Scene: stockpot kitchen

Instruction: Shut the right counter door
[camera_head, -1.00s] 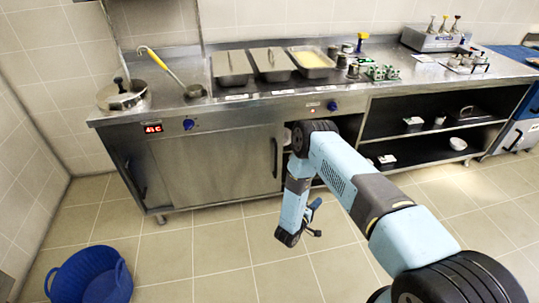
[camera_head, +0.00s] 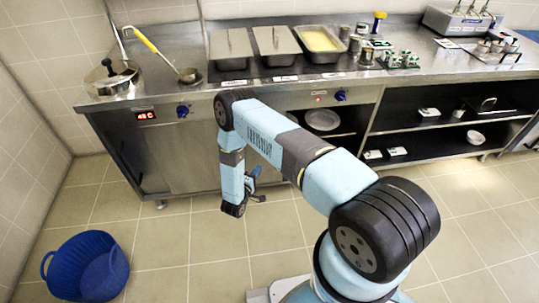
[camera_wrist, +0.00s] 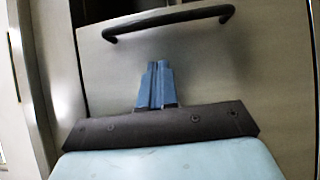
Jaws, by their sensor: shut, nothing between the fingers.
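The counter (camera_head: 320,86) has a steel front in the head view. A steel door panel (camera_head: 180,160) covers its left part. Right of my arm, an open bay shows a white plate on a shelf. My arm hides the middle of the front, including any door edge there. My gripper (camera_head: 253,180) hangs low in front of the counter. In the wrist view its blue fingers (camera_wrist: 156,85) are shut and empty, facing a pale door panel (camera_wrist: 260,75). A black bar handle (camera_wrist: 168,20) lies beyond the fingertips, with no visible contact. I cannot tell which door this is.
A blue tub (camera_head: 87,266) stands on the floor at the lower left. Open shelves (camera_head: 455,112) fill the counter's right part. A lidded pot (camera_head: 112,79), a ladle and several trays stand on top. The tiled floor in front is mostly clear.

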